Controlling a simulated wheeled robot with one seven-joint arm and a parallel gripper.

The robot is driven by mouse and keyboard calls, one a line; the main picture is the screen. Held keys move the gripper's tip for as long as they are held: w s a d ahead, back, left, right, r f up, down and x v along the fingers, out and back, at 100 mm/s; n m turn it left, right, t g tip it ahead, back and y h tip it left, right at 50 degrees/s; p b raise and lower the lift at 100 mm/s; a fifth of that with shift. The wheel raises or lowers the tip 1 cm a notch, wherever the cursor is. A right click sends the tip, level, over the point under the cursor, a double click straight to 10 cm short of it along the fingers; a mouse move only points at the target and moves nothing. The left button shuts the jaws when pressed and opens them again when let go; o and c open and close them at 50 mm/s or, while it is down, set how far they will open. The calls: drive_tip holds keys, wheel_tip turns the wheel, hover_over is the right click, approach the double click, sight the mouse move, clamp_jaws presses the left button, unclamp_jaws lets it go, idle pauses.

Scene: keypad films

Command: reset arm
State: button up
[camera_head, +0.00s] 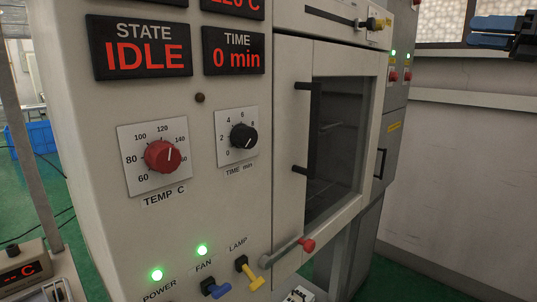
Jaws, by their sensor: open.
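My gripper (474,32) shows at the top right edge, with blue fingers and a black body partly cut off by the frame. Its fingers point left and are apart, with nothing seen between them. It is in front of the window and wall, clear to the right of the oven-like cabinet (90,102). The rest of my arm is out of view.
The cabinet has a STATE display (139,47) reading IDLE, a TIME display (234,50) reading 0 min, a red dial (160,156), a black dial (243,136) and lit green lamps. Its windowed door (335,145) looks closed; a red-tipped lever (286,251) sticks out below.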

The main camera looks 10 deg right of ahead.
drive_tip(key=a+f+m+t+y, duration=0.1)
drive_tip(key=a+f+m+y, duration=0.25)
drive_tip(key=a+f, duration=0.6)
drive_tip(key=s+a+f+m+t+h, duration=0.6)
drive_tip(key=a+f+m, duration=0.3)
drive_tip(key=f+m, duration=0.3)
drive_tip(key=s+a+f+m+t+h, duration=0.55)
drive_tip(key=a+f+m, duration=0.25)
drive_tip(key=f+m, duration=0.4)
drive_tip(key=s+a+f+m+g+h, duration=0.25)
drive_tip(key=s+f+m, duration=0.3)
drive_tip(key=s, duration=0.45)
drive_tip(key=s+a+f+m+g+h, duration=0.25)
drive_tip(key=s+f+m+h, duration=0.2)
drive_tip(key=s+f, duration=0.35)
drive_tip(key=s+m+g+y, duration=0.2)
drive_tip(key=s+g, duration=0.5)
drive_tip(key=s, duration=1.6)
drive_tip(key=shift+d+f, duration=0.25)
drive_tip(key=shift+d, duration=0.15)
